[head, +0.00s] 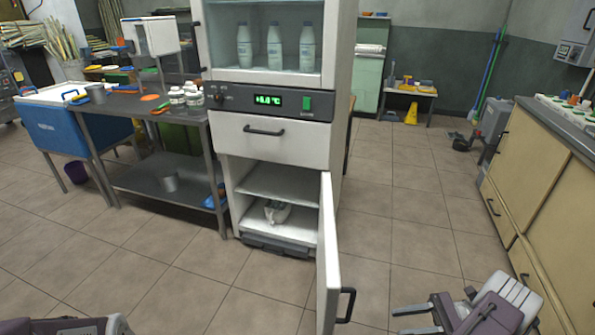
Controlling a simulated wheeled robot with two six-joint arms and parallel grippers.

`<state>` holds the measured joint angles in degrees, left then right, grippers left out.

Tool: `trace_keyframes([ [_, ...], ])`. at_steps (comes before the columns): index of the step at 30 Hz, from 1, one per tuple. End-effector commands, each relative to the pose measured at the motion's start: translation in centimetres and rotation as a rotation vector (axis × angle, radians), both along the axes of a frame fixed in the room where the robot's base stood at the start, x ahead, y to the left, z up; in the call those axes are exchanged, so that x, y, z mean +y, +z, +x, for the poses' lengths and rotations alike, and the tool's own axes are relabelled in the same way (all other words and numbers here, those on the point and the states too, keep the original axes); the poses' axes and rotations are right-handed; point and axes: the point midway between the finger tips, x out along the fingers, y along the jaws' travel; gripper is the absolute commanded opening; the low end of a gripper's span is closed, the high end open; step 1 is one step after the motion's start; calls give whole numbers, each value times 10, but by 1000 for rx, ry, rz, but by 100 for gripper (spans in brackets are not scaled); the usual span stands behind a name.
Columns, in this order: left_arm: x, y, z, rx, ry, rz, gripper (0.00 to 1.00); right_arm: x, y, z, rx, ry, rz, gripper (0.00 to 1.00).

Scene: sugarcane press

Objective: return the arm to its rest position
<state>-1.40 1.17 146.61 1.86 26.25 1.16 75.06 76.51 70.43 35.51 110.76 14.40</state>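My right gripper (416,320) is at the lower right, over the tiled floor. Its two grey fingers point left with a gap between them, and nothing shows between the tips. It is to the right of the open cabinet door (328,255) and apart from its dark handle. My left arm shows only at the bottom left corner. Its gripper (72,328) is cut off by the frame edge, so its opening is hidden.
The white cabinet (272,135) has its lower door swung out towards me; a crumpled white item (277,211) lies inside. A steel table (150,105) and blue cooler (62,128) stand left. Beige counters (540,175) line the right. Floor between is clear.

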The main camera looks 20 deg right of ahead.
Motion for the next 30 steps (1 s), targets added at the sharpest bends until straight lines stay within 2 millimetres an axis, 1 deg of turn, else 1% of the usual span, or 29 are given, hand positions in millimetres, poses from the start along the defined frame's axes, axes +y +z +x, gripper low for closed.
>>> trace_keyframes([
  [1,0,0,0,0,0,0,36,7,12,13,-6,59,-25,38],
  [2,0,0,0,0,0,0,36,13,19,20,-10,94,-38,38],
  [5,0,0,0,0,0,0,36,38,44,42,-23,231,-87,38],
  [8,0,0,0,0,0,0,36,77,69,61,-33,398,-167,38],
  [10,0,0,0,0,0,0,36,115,86,70,-51,544,-256,38],
  [11,0,0,0,0,0,0,36,133,92,71,-64,615,-305,38],
  [12,0,0,0,0,0,0,36,159,99,69,-89,714,-379,38],
  [14,0,0,0,0,0,0,36,192,103,61,-139,851,-498,38],
  [15,0,0,0,0,0,0,36,210,104,53,-181,932,-577,38],
  [18,0,0,0,0,0,0,36,237,99,32,-302,1098,-753,38],
  [21,0,0,0,0,0,0,36,249,89,13,-446,1229,-918,38],
  [23,0,0,0,0,0,0,36,250,81,4,-545,1295,-1014,38],
  [25,0,0,0,0,0,0,36,245,69,-2,-653,1348,-1121,38],
  [27,0,0,0,0,0,0,36,235,57,-3,-736,1371,-1212,38],
  [30,0,0,0,0,0,0,36,220,37,0,-829,1399,-1310,38],
])
